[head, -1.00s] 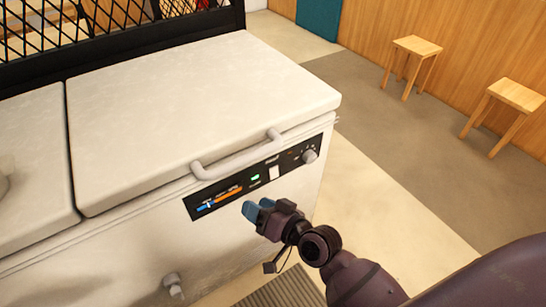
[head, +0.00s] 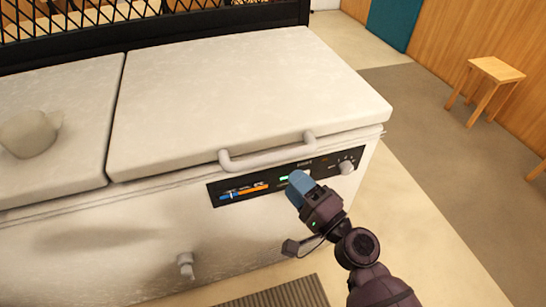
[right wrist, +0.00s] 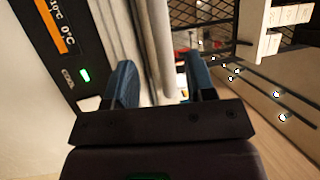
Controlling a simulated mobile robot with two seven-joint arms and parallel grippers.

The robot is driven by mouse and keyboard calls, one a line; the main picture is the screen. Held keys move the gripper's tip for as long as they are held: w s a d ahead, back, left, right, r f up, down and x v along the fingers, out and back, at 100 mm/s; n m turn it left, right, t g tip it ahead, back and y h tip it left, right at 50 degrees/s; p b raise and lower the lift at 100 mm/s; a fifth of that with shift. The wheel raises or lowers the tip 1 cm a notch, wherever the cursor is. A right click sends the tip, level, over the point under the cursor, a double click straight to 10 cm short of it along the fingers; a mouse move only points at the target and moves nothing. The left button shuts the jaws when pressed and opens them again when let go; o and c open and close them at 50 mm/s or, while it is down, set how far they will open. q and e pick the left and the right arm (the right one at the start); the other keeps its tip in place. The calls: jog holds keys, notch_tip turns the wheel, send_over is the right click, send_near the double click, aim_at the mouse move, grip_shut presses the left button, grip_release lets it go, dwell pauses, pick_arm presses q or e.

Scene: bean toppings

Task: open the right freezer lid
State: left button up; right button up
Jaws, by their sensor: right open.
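The right freezer lid (head: 240,90) is white and lies closed on the chest freezer. Its pale bar handle (head: 268,155) runs along the lid's front edge. My right gripper (head: 300,187) is in front of the control panel, below and near the handle's right part. In the right wrist view, the gripper (right wrist: 160,85) is open, with its blue fingers apart and the handle bar (right wrist: 158,45) showing between and beyond them. I cannot tell whether the fingers touch it. My left gripper is not in view.
The control panel (head: 235,191) lies just under the handle. The left lid (head: 60,100) is closed with a pale cup-like object (head: 30,133) on it. A black mesh rail (head: 150,30) stands behind. A wooden stool (head: 492,80) stands right, beyond open floor.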

aim_at(271, 159)
jog(key=p+x, duration=0.1)
jog(key=x, duration=0.7)
jog(key=shift+w+a+r, duration=0.1)
jog(key=shift+w+a, duration=0.05)
jog(key=shift+w, duration=0.15)
grip_shut()
